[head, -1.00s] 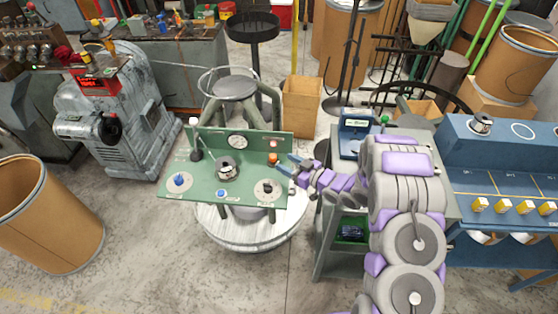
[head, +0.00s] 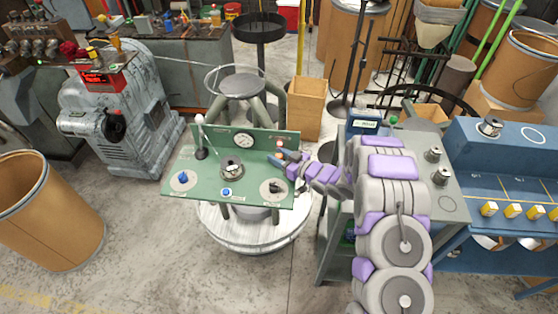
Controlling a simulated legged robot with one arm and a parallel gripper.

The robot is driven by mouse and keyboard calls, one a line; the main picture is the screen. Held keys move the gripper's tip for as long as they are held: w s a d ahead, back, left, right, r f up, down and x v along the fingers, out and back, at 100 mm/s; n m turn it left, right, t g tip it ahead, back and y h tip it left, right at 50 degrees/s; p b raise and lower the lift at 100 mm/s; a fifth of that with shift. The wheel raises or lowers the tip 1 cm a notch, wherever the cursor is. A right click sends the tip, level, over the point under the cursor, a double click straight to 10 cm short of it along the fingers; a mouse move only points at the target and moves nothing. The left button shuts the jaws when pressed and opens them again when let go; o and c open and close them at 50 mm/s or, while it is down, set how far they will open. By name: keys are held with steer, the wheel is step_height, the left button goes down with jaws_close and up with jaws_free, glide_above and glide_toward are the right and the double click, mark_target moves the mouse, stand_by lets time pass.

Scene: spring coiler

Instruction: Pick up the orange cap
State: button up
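My gripper (head: 278,157) reaches in from the right over the right end of the green panel (head: 228,200). Its bluish fingers are at the place where the orange cap stood in the earlier view.
The panel carries a metal spindle (head: 232,168), a gauge (head: 243,140), a black-based lever (head: 201,153), a blue knob (head: 183,177) and a black knob (head: 273,187). A reddish-white lamp (head: 281,143) is close behind my gripper. A grey cabinet (head: 335,240) stands to the right.

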steer(key=shift+a, duration=0.1)
steer(key=shift+c, duration=1.4)
steer(key=shift+d, duration=0.2)
jaws_close()
steer(key=shift+r, duration=0.1)
